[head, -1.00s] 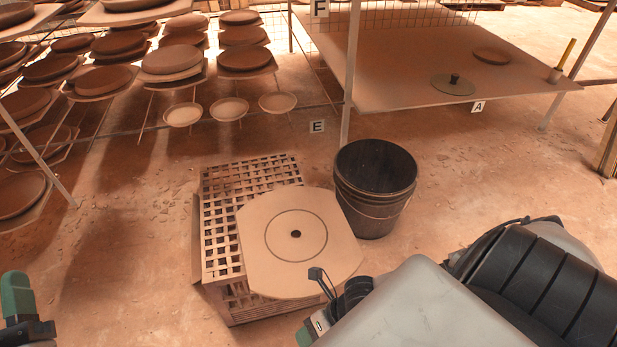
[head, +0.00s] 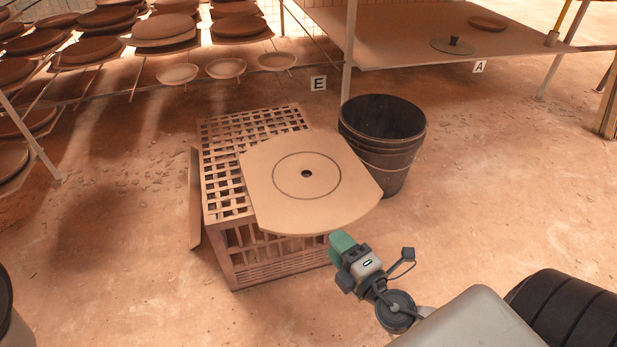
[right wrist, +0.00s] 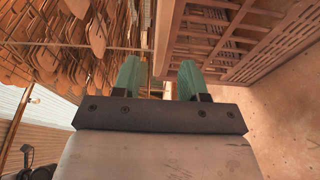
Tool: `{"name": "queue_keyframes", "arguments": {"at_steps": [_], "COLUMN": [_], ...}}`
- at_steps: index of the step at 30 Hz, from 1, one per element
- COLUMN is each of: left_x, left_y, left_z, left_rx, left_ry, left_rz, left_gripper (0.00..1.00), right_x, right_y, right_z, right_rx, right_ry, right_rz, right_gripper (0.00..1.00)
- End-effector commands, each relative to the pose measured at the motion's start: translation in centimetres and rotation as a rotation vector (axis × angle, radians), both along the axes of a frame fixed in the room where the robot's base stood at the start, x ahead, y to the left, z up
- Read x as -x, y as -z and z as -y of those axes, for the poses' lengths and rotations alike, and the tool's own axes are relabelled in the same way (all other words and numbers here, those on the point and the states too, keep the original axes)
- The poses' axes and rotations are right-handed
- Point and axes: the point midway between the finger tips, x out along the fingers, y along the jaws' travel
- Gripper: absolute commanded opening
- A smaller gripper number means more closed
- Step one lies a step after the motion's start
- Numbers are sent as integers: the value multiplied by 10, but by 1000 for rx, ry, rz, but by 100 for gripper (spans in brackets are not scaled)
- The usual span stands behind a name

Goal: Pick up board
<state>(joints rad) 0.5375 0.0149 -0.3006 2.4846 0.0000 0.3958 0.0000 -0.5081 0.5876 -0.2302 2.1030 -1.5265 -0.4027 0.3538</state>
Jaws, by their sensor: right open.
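The board (head: 318,211) is a flat tan slab with cut corners, a dark ring and a centre hole. It lies on top of the slatted crate (head: 222,205), and its front right part juts out past the crate. My right gripper (head: 340,241) is just below the board's near edge, its green fingers pointing towards it. In the right wrist view my right gripper (right wrist: 160,80) is open. The board (right wrist: 164,38) shows there edge-on as a narrow strip in line with the gap between the fingers. Contact is not visible. My left gripper is out of view.
A black bucket (head: 388,160) stands close behind the board's right side. Racks with clay discs (head: 165,27) fill the back left. A table (head: 400,40) stands at the back right. The floor right of the bucket is clear.

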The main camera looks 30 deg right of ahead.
Motion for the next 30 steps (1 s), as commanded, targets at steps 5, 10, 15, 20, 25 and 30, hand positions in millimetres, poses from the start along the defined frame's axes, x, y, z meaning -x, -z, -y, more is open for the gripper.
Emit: {"name": "queue_keyframes", "arguments": {"at_steps": [5, 10, 15, 20, 25, 30], "left_x": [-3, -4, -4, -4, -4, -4], "left_y": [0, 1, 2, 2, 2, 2], "left_z": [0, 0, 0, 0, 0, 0], "left_rx": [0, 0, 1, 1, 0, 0], "left_ry": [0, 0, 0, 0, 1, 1], "left_rz": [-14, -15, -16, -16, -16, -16], "left_gripper": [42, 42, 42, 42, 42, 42], "right_x": [-18, -28, -52, -69, -73, -73], "right_y": [-1, 0, 0, 0, 1, 1], "right_z": [-2, -3, -5, -6, -7, -7], "right_rx": [-1, 0, 1, 1, 0, 0], "right_ry": [-2, -3, -5, -5, -4, -4], "right_rz": [0, 0, 2, 0, -2, -2], "right_gripper": [43, 43, 43, 43, 43, 40]}}
